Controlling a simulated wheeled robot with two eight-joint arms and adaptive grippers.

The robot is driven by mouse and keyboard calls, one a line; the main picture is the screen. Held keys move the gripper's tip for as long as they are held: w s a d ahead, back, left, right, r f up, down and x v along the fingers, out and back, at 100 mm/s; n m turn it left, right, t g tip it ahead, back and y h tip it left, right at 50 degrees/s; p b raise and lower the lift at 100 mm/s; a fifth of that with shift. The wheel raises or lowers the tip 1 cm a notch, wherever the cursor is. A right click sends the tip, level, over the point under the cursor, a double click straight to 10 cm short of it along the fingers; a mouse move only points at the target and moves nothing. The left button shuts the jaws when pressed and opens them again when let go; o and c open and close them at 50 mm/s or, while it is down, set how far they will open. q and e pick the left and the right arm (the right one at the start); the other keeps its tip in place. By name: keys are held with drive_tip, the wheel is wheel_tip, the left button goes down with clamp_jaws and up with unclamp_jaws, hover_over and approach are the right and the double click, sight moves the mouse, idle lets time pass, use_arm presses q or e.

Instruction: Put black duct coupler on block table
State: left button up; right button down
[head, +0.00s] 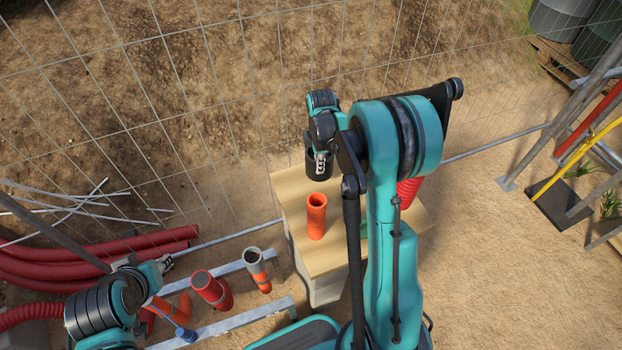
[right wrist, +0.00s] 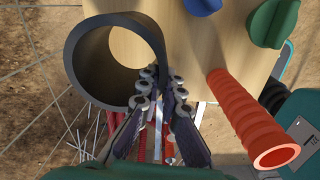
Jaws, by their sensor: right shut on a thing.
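My right gripper (head: 320,160) is shut on the black duct coupler (head: 311,172), a short, wide black tube. In the right wrist view, the fingers of the right gripper (right wrist: 163,84) pinch the wall of the black duct coupler (right wrist: 88,92) at one side. The coupler is over the far left part of the block table (head: 289,187), with its pale wooden top (right wrist: 192,48) partly visible through the bore. I cannot tell whether it touches the top. My left gripper (head: 164,264) is low at the left, away from the table; its fingers are too small to judge.
An upright orange pipe (head: 316,216) stands on the table near the coupler. A red corrugated piece (head: 408,190) is behind my right arm. Blue (right wrist: 203,5) and green (right wrist: 274,22) pieces also lie on the top. A wire fence (head: 220,80) runs behind. Pipes stand on a rack lower left.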

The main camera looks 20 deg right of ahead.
drive_tip(key=shift+w+a+f+b, duration=0.45)
drive_tip(key=shift+w+a+f, duration=0.1)
drive_tip(key=shift+f, duration=0.6)
drive_tip(key=shift+w+a+f+b, duration=0.5)
drive_tip(key=shift+a+f, duration=0.1)
drive_tip(key=shift+f, duration=0.5)
drive_tip(key=shift+w+a+f+b, duration=0.4)
drive_tip(key=shift+w+a+f, duration=0.15)
drive_tip(key=shift+f, duration=0.6)
drive_tip(key=shift+s, duration=0.1)
drive_tip(key=shift+f, duration=0.15)
drive_tip(key=c, duration=1.7)
unclamp_jaws()
